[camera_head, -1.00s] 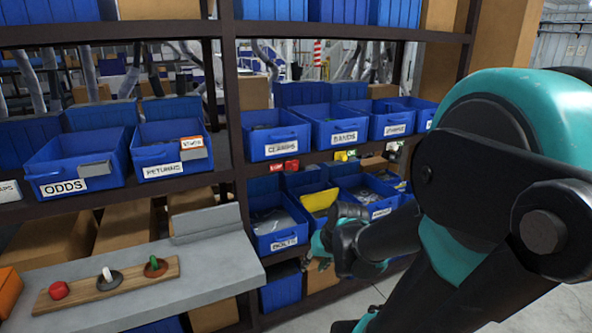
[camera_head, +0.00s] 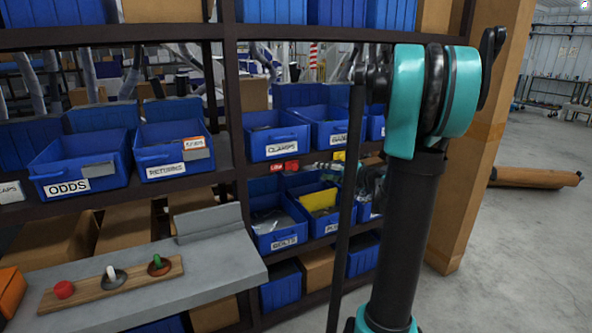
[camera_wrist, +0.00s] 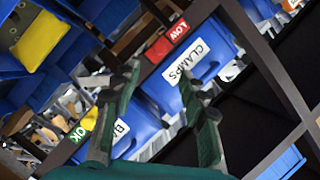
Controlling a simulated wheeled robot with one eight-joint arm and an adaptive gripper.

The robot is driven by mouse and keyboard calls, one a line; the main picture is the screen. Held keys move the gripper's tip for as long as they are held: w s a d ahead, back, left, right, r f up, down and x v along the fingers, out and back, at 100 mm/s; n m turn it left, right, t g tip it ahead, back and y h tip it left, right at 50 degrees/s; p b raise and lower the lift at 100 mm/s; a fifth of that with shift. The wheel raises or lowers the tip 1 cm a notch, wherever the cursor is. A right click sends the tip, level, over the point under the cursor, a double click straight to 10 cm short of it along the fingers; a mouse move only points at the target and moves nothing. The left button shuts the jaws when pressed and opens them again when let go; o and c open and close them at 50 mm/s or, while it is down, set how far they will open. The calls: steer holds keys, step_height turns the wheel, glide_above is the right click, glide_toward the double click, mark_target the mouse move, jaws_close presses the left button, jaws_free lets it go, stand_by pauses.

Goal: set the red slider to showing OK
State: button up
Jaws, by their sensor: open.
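The red slider (camera_wrist: 158,50) shows in the wrist view as a red block beside a red LOW label (camera_wrist: 180,29), on the shelf edge by the CLAMPS bin. In the head view the red slider (camera_head: 277,166) is small under that bin. A green OK label (camera_wrist: 78,132) with a yellow piece (camera_wrist: 91,118) beside it shows at the lower left of the wrist view, by a neighbouring bin. My gripper (camera_wrist: 158,70) is open and empty, its two fingers apart in front of the bins. I cannot tell its distance to the slider.
The CLAMPS bin (camera_wrist: 196,62) lies just beyond the fingers. Blue bins, including the BOLTS bin (camera_head: 279,229), fill the shelves above and below. A dark shelf post (camera_head: 234,120) stands left of the CLAMPS bin. Open floor (camera_head: 525,240) lies at the right.

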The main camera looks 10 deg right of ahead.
mark_target(296, 168)
steer(key=x, duration=1.4)
steer(key=shift+w+a, duration=0.1)
steer(key=shift+w, duration=0.1)
jaws_close()
